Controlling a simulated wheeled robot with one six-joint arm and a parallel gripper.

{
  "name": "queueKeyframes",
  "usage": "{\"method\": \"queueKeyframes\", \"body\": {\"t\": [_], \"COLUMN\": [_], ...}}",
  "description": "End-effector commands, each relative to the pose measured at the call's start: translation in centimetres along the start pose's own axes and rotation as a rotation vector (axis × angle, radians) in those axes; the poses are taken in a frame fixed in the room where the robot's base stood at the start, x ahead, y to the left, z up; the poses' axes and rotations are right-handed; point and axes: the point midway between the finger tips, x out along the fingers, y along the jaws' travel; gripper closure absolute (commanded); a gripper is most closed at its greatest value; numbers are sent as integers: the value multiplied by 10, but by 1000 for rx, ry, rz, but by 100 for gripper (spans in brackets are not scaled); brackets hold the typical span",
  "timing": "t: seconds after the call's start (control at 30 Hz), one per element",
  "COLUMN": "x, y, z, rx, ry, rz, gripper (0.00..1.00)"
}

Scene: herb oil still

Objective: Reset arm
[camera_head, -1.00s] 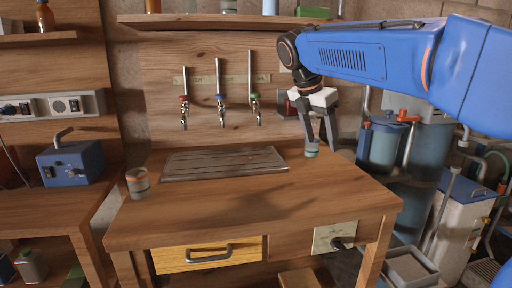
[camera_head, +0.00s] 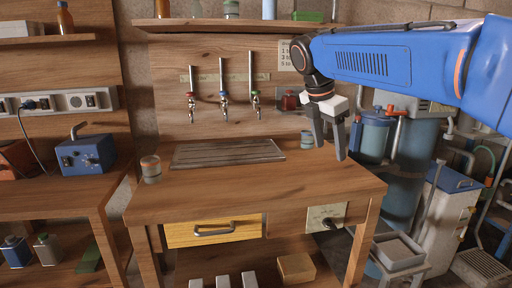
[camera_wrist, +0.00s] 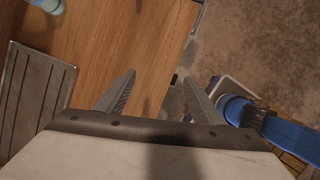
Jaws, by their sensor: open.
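My blue arm (camera_head: 390,62) reaches in from the right in the head view. My gripper (camera_head: 330,150) hangs fingers down above the right part of the wooden table (camera_head: 270,190). It is open and nothing is between its fingers. In the wrist view my gripper (camera_wrist: 158,82) shows both fingers apart, over the table's edge with the floor beyond. A small grey-blue cup (camera_head: 307,139) stands on the table just left of and behind the fingers, apart from them. It also shows in the wrist view (camera_wrist: 50,5) at the upper left, partly cut off.
A slatted drip tray (camera_head: 228,152) lies below several wall taps (camera_head: 223,105). Another cup (camera_head: 150,168) stands at the table's left. A blue vessel (camera_head: 376,135) and other equipment stand close to the right. A yellow drawer (camera_head: 212,231) is shut. The table's front middle is clear.

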Motion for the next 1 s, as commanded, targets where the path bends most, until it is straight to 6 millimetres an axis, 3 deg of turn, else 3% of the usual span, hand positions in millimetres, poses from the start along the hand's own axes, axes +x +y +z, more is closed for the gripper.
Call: {"method": "queueKeyframes", "body": {"t": [0.37, 0.67, 1.0], "x": [26, 72, 136], "y": [-67, -158, -252], "z": [-2, -24, -69], "rx": [357, 893, 1530], "ry": [60, 162, 294], "rz": [33, 56, 43], "gripper": [39, 39, 39]}}
